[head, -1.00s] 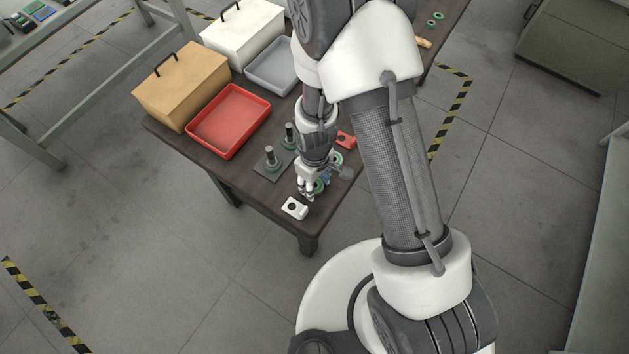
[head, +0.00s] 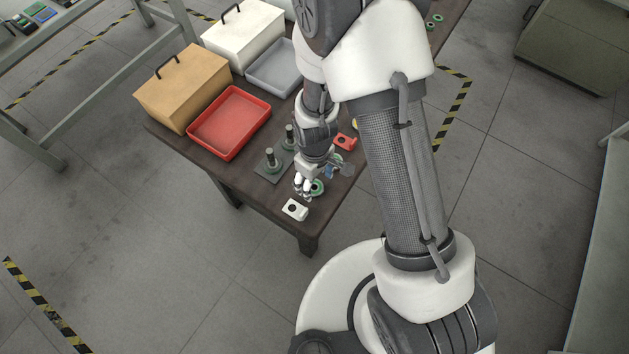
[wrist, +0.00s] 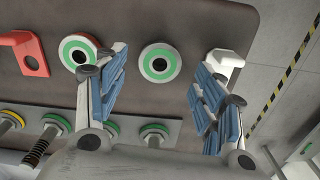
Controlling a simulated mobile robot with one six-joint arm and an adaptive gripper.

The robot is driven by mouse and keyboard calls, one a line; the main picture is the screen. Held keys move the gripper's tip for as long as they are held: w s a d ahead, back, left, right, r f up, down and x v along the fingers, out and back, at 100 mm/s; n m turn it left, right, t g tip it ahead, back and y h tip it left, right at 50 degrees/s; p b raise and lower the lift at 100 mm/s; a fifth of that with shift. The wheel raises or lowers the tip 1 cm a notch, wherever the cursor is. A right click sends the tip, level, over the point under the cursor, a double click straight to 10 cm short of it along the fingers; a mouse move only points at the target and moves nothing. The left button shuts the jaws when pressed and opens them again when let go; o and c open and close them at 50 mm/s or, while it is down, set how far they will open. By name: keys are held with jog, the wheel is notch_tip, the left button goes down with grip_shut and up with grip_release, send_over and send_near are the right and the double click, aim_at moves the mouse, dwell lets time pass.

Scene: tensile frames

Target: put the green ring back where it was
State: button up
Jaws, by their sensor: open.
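A green ring with a white band and dark centre (wrist: 159,63) lies flat on the dark table, between and beyond my fingertips in the wrist view. It also shows beside my gripper in the head view (head: 317,187). A second, similar green ring (wrist: 78,50) lies to its left, near my left finger. My gripper (wrist: 158,84) is open and empty, its blue-padded fingers spread; in the head view it (head: 303,190) is low over the table's near end. I cannot tell which ring the task means. More green rings (wrist: 153,132) sit around the posts on the grey plate (wrist: 175,126).
A white block with a hole (head: 294,209) stands by the near table corner. A red bracket (head: 345,141) stands to the right of the posts (head: 270,156). A red tray (head: 230,122), a grey tray (head: 274,68) and a tan box (head: 182,85) occupy the table's left side.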

jog(key=s+d+r+m+t+p, duration=0.1)
jog(key=d+r+m, duration=0.15)
jog(key=r, duration=1.05)
jog(key=s+d+r+m+t+p, duration=0.1)
jog(key=d+r+m, duration=0.15)
jog(key=r, duration=1.15)
jog(key=s+d+r+m+t, duration=0.2)
jog(key=s+d+r+m, duration=0.2)
jog(key=s+r, duration=0.7)
jog(key=shift+s+d+t, duration=0.3)
jog(key=shift+d, duration=0.65)
jog(key=shift+f, duration=0.15)
jog(key=shift+f+b, duration=0.7)
jog(key=shift+f, duration=0.1)
